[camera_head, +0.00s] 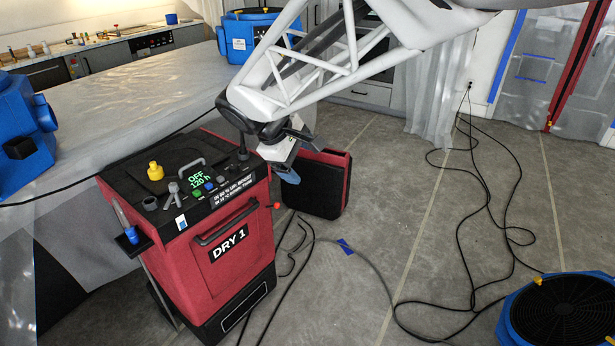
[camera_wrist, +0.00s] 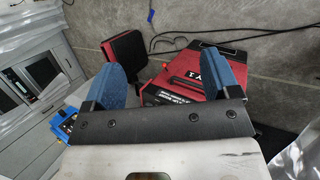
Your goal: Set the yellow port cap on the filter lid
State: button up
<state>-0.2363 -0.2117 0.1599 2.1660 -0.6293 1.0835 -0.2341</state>
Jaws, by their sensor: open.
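The yellow cap (camera_head: 156,171) stands upright on the dark top of a red machine marked DRY 1 (camera_head: 205,215), toward that top's back left. A dark panel (camera_head: 150,186) lies around it; I cannot tell for sure whether this is the filter lid. My gripper (camera_head: 288,174) is open and empty, beyond the machine's right side and well apart from the cap. Its blue fingers also show in the wrist view (camera_wrist: 161,70), spread wide with nothing between them. The cap does not show clearly in the wrist view.
The machine top also holds a handle, a grey three-armed knob (camera_head: 173,193), small coloured knobs and a lit display (camera_head: 199,180). A red and black case (camera_head: 322,184) stands behind on the floor. A covered counter (camera_head: 110,85) lies left. Cables and a blue fan (camera_head: 560,310) are right.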

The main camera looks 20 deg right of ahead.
jog(key=s+d+m+y, duration=0.1)
jog(key=s+m+y, duration=0.1)
jog(key=s, duration=0.6)
jog(key=s+d+f+m+y, duration=0.1)
jog(key=s+m+y, duration=0.1)
jog(key=s+m, duration=0.2)
jog(key=s+d+f+m+y, duration=0.1)
jog(key=s+m+y, duration=0.1)
jog(key=s, duration=0.9)
jog(key=shift+s+d+f+m+t, duration=0.15)
jog(key=shift+s+d+m+t, duration=0.25)
jog(key=shift+m, duration=0.2)
